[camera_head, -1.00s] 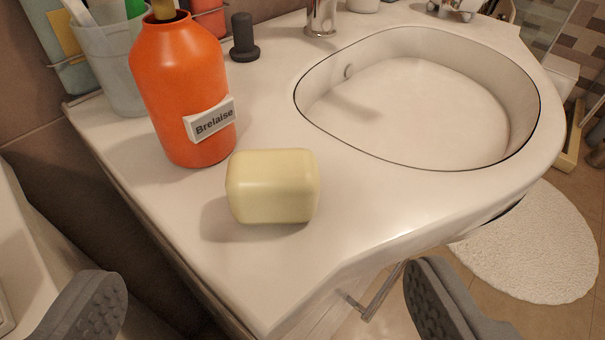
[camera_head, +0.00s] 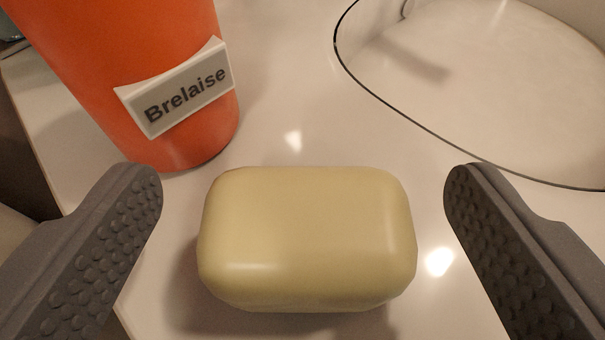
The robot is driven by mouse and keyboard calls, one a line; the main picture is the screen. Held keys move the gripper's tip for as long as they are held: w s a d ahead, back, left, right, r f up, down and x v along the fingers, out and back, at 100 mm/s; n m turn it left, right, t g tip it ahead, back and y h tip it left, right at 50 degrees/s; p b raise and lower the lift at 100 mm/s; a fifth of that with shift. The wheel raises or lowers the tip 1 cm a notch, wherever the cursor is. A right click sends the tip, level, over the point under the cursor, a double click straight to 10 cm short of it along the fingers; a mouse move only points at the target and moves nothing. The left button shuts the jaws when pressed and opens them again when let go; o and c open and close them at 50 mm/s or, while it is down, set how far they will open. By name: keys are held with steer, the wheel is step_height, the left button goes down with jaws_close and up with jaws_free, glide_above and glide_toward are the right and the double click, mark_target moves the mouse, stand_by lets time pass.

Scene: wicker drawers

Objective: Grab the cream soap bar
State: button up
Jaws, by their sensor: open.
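The cream soap bar (camera_head: 307,240) is a pale yellow rounded block lying on the white counter, large in the middle of the view. My gripper (camera_head: 303,195) is open, with one grey studded finger to the left of the soap and the other to its right. A gap shows between each finger and the soap in the picture. I cannot tell exactly how far above the counter the fingertips are. The whole near and top faces of the soap show; nothing covers it.
An orange bottle (camera_head: 170,50) with a "Brelaise" label stands just behind and left of the soap, close to the left finger. The white sink basin (camera_head: 490,75) lies behind at the right. Bare white counter (camera_head: 290,100) lies between them.

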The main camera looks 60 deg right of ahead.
steer(key=shift+w+d, duration=0.1)
steer(key=shift+d, duration=0.1)
steer(key=c, duration=1.1)
